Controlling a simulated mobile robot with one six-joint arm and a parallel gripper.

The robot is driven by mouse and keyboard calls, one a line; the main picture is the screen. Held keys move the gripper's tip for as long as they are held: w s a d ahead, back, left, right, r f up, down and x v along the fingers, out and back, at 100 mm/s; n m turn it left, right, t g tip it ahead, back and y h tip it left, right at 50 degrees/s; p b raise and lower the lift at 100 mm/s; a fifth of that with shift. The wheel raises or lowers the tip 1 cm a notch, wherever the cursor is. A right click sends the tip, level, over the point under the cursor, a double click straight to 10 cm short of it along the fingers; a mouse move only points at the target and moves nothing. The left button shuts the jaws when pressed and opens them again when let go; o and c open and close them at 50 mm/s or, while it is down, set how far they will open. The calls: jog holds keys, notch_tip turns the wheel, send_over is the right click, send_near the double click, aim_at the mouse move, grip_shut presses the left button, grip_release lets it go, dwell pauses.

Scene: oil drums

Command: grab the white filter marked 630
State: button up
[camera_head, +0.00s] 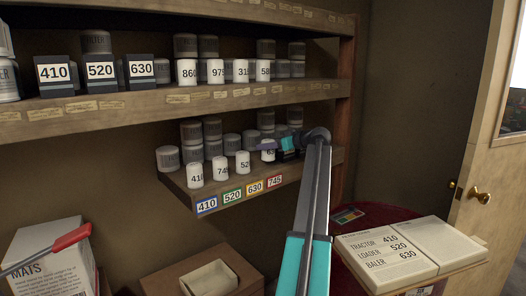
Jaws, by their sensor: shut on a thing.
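The white filter marked with a partly hidden number starting with 6 (268,155) is on the lower shelf, at the right end of the front row of white filters. My gripper (270,145) reaches in from the right and is shut on its upper part. The filter looks upright, at about shelf height; I cannot tell whether it still touches the shelf. The gripper's dark jaws and the arm hide part of its label and right side.
White filters marked 410 (195,175), 74 (222,168) and 52 (243,163) stand to its left. Grey cans (213,130) crowd behind. The upper shelf board (215,97) is above. An open book (388,248) lies on a red drum (365,215) at lower right.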

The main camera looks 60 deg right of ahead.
jog(key=a+f+b+v, duration=0.1)
jog(key=f+b+v, duration=0.1)
jog(key=v, duration=1.1)
jog(key=shift+s+f+b, duration=0.3)
jog(key=shift+b, duration=0.35)
jog(key=shift+w, duration=0.1)
